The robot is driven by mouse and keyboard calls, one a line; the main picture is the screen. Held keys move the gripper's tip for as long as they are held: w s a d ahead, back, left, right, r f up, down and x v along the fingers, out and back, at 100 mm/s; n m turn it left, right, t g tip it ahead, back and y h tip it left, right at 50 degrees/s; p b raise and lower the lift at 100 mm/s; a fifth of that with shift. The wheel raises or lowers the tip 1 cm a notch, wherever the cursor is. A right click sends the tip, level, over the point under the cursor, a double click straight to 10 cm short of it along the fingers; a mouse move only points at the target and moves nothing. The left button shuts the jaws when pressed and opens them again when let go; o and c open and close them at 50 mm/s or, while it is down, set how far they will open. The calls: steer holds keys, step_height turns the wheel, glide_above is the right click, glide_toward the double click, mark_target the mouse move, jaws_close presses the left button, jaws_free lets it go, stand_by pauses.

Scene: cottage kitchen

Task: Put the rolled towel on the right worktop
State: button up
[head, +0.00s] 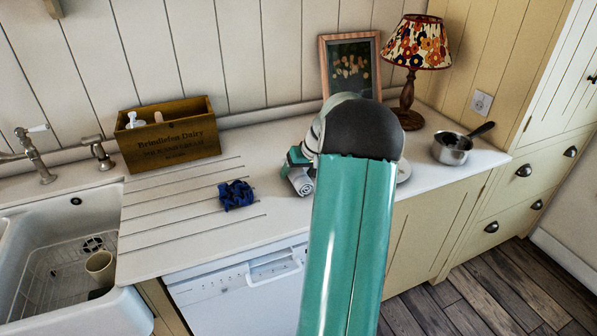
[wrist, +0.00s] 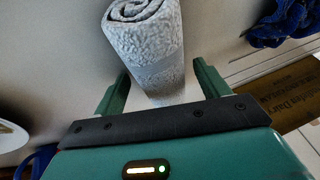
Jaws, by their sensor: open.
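The rolled towel (head: 301,183) is a pale grey roll lying on the white worktop (head: 262,160), right of the drainer grooves. In the wrist view the towel (wrist: 148,45) shows large, its spiral end at the top. My gripper (wrist: 162,85) is open, with one green finger on each side of the towel's near part. I cannot tell whether either finger touches it. In the head view my gripper (head: 295,162) is beside the towel, partly hidden by my arm. The right part of the worktop (head: 480,160) shows beyond my arm.
A dark blue crumpled cloth (head: 236,195) lies left of the towel. A wooden crate (head: 170,142), a framed picture (head: 350,65) and a lamp (head: 412,75) stand along the wall. A saucepan (head: 452,148) and a partly hidden white plate (head: 404,171) are on the right. The sink (head: 60,250) is left.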

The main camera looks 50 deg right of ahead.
steer(key=shift+s+r, duration=0.15)
steer(key=shift+r, duration=0.2)
steer(key=v, duration=1.1)
steer(key=w+a+r+n, duration=0.1)
steer(key=w+a+r, duration=0.1)
steer(key=a, duration=0.7)
steer(key=w+a+r+n, duration=0.1)
steer(key=a+r, duration=0.2)
steer(key=a, duration=0.6)
steer(key=w+a+r+n, duration=0.1)
steer(key=w+a+r, duration=0.1)
steer(key=a, duration=0.6)
steer(key=s+a+n, duration=0.1)
steer(key=s+a, duration=0.3)
steer(key=a, duration=0.3)
steer(key=s+a+f+n, duration=0.1)
steer(key=s+a, duration=0.4)
steer(key=a, duration=0.3)
steer(key=s+a+f+n, duration=0.1)
steer(key=s+a, duration=0.4)
steer(key=a, duration=0.3)
steer(key=shift+a+n, duration=0.15)
steer(key=shift+n, duration=0.15)
